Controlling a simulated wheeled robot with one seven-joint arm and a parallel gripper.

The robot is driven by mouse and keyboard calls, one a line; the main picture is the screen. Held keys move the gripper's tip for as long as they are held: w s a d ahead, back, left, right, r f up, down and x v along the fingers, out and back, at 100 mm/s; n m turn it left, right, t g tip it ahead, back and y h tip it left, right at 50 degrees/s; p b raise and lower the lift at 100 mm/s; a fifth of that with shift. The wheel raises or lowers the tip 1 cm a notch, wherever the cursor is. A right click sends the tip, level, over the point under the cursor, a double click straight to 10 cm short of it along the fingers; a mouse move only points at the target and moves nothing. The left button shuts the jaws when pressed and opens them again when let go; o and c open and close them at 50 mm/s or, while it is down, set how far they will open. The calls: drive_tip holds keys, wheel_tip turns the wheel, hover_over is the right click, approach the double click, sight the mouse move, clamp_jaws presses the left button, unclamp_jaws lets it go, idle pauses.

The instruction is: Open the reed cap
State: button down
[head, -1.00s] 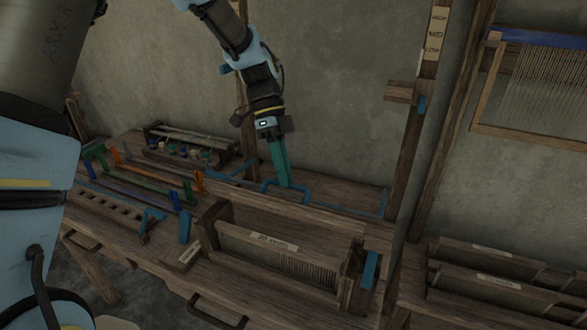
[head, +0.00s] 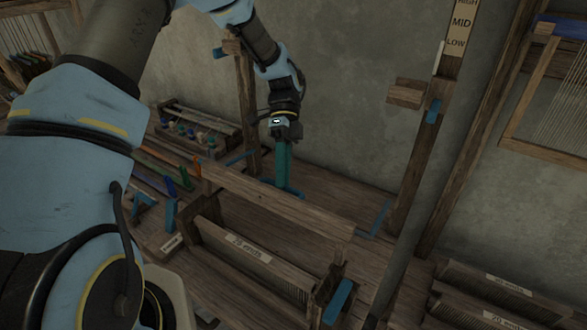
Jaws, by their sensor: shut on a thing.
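The reed cap (head: 265,206) is a long wooden board standing raised above the reed frame, running from upper left to lower right. Its face is turned towards me. Below and in front of it is the reed (head: 262,259), with a paper label on its top bar and fine teeth below. My gripper (head: 289,190), with teal fingers, points down behind the cap's upper edge. It is shut on the blue handle, of which only a little shows by the fingertips. The cap hides the rest of the handle.
A wooden post with a HIGH, MID, LOW scale (head: 459,24) stands to the right, with a blue latch (head: 433,111). Labelled spare reeds (head: 500,290) lie at lower right. A rack of small items (head: 197,127) stands at the back left.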

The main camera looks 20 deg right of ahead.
drive_tip(key=shift+w+d+f, duration=0.15)
drive_tip(key=shift+d+f, duration=0.15)
drive_tip(key=shift+f, duration=0.35)
drive_tip(key=c, duration=1)
unclamp_jaws()
drive_tip(key=shift+f, duration=0.1)
drive_tip(key=shift+o, duration=0.8)
drive_tip(key=shift+w+d, duration=0.1)
drive_tip(key=shift+d, duration=0.05)
drive_tip(key=shift+r, duration=0.25)
wheel_tip(320, 180, up, 10)
drive_tip(key=b, duration=0.3)
